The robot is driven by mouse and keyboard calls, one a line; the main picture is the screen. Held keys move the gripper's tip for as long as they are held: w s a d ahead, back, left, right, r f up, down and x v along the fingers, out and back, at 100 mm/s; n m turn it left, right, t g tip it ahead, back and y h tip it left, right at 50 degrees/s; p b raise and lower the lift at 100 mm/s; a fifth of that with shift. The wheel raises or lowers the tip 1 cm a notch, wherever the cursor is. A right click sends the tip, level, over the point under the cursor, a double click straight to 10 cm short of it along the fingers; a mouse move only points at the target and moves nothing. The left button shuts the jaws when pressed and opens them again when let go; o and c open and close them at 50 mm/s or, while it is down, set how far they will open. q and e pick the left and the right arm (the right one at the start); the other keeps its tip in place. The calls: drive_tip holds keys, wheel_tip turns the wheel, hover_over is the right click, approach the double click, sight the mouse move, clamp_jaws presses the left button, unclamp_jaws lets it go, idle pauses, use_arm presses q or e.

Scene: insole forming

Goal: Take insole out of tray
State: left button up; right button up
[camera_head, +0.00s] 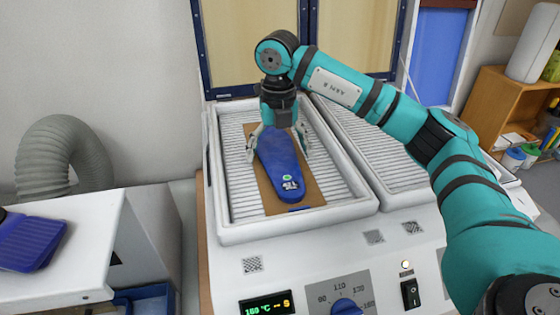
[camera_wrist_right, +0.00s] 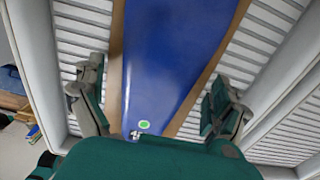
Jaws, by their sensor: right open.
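The blue insole (camera_head: 283,165) lies on a brown board in the left ribbed tray (camera_head: 235,180) of the white machine. It carries a green dot and a small white code near its front end. My right gripper (camera_head: 278,153) is open over the insole, with one finger on each side of it. In the right wrist view the open right gripper (camera_wrist_right: 165,105) straddles the insole (camera_wrist_right: 170,60), and its fingers look apart from the insole's edges. Whether the fingertips touch the tray is unclear. My left gripper is not in view.
A second ribbed tray (camera_head: 365,150) is at the right, partly behind my right arm. The machine's front panel has a blue knob (camera_head: 346,307) and a display (camera_head: 267,305). A white table (camera_head: 75,240) with a blue item (camera_head: 30,240) stands at the left. A grey hose (camera_head: 60,150) is behind it.

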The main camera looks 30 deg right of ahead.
drive_tip(key=shift+f, duration=0.15)
drive_tip(key=c, duration=0.9)
drive_tip(key=shift+c, duration=0.2)
